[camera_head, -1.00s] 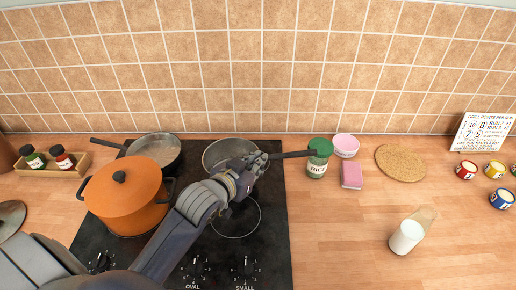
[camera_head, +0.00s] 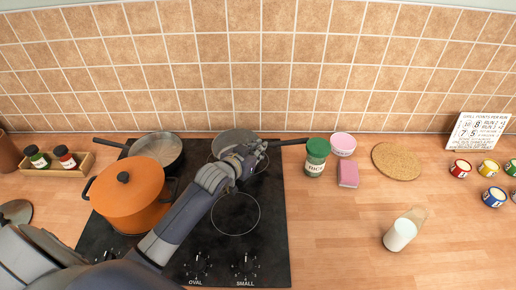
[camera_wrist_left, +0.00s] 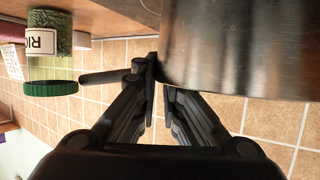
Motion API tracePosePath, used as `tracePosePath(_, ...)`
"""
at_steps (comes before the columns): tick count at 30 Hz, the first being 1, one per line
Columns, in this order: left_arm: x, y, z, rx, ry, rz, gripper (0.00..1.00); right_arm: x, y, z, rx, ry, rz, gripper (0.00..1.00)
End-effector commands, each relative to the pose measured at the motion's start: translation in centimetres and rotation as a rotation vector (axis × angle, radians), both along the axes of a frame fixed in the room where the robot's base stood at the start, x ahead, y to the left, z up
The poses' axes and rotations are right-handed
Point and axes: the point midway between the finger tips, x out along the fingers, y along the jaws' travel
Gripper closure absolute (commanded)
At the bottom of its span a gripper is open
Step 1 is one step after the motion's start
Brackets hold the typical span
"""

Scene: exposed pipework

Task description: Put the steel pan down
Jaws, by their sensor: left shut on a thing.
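The steel pan (camera_head: 228,140) is over the back right of the black hob (camera_head: 190,262), partly hidden behind my left gripper (camera_head: 258,152). Its dark handle (camera_head: 290,142) points right, towards the rice jar. My left gripper is shut on the handle close to the pan body. In the left wrist view, which looks upside down, the pan's shiny side (camera_wrist_left: 240,45) fills the upper right, by the fingertips (camera_wrist_left: 157,75). I cannot tell whether the pan's base touches the hob. My right gripper is not in view.
A rice jar (camera_head: 316,158) stands near the handle's end, with a pink bowl (camera_head: 343,144) and pink sponge (camera_head: 348,174) beside it. An orange pot (camera_head: 128,205) and another pan (camera_head: 160,148) occupy the hob's left. The front right ring (camera_head: 236,214) is clear.

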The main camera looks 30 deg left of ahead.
Motion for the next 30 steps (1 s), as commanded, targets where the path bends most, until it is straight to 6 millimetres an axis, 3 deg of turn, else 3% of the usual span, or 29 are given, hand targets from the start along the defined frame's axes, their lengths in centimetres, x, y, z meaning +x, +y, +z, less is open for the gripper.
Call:
tracePosePath(2,0.1,0.0,0.3,0.001,-0.006,-0.001,1.0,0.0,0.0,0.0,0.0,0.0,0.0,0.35)
tracePosePath(3,0.0,0.0,0.0,0.0,0.001,0.0,0.88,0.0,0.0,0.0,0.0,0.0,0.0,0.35)
tracePosePath(6,0.0,0.0,0.0,0.0,0.001,0.0,0.71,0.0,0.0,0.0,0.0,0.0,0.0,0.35)
tracePosePath(20,-0.9,0.1,0.2,0.0,0.002,0.0,0.71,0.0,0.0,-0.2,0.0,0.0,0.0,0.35)
tracePosePath(30,-6.3,0.4,2.4,0.001,0.001,0.0,0.71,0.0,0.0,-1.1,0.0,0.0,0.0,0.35)
